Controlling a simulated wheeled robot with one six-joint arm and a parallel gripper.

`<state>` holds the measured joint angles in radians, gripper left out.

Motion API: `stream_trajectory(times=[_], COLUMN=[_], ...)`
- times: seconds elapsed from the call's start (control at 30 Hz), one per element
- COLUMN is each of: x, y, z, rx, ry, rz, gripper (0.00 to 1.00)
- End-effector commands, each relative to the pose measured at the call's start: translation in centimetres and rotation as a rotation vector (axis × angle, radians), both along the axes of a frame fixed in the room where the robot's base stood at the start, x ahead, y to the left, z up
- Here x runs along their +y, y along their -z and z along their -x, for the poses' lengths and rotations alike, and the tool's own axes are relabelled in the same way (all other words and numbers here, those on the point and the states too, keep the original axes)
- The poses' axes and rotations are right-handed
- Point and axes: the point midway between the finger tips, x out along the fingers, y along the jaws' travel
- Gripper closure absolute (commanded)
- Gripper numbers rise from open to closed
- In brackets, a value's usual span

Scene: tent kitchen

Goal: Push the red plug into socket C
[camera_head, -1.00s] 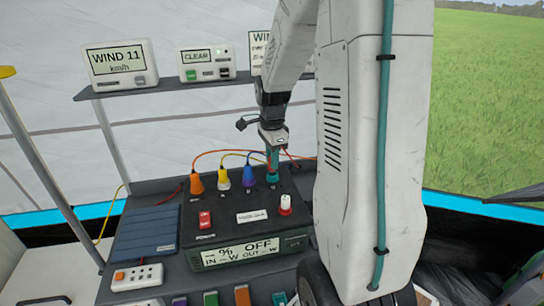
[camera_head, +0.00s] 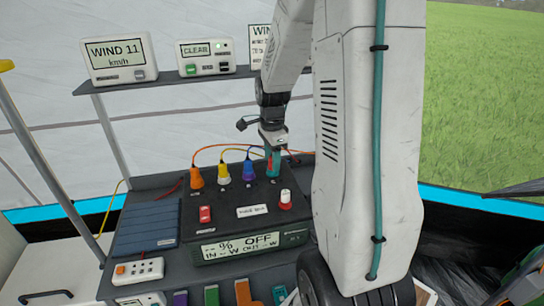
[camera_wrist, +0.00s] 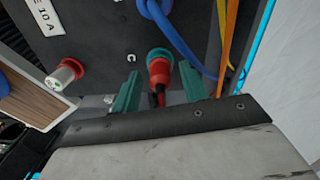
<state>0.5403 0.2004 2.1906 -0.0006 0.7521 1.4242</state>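The red plug (camera_wrist: 159,72) has a teal collar (camera_wrist: 160,55) at its far end, against the black power box face beside the letter C (camera_wrist: 131,58). I cannot tell how deep it sits. My gripper (camera_wrist: 161,80) has its two teal fingers on either side of the plug, with a visible gap at each side. In the head view my gripper (camera_head: 273,162) is over the back right of the power box (camera_head: 225,228), at the right end of the plug row, and mostly hides the red plug (camera_head: 269,164).
Orange (camera_head: 197,178), yellow (camera_head: 223,174) and blue (camera_head: 249,171) plugs stand left of my gripper, with cords behind. A red-and-white knob (camera_head: 285,199) is in front. A blue cord (camera_wrist: 165,22) loops close to the red plug. A shelf (camera_head: 160,80) with displays is above.

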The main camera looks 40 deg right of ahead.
Motion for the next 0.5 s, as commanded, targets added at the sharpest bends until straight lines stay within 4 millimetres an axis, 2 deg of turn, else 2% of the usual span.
stream_trajectory(times=[0.33,0.5], x=[0.0,0.0], y=[-0.4,-2.8], z=[0.0,-0.1], rx=[-0.001,-0.004], ry=[0.0,0.0], rz=[0.0,0.003], gripper=[0.53,0.53])
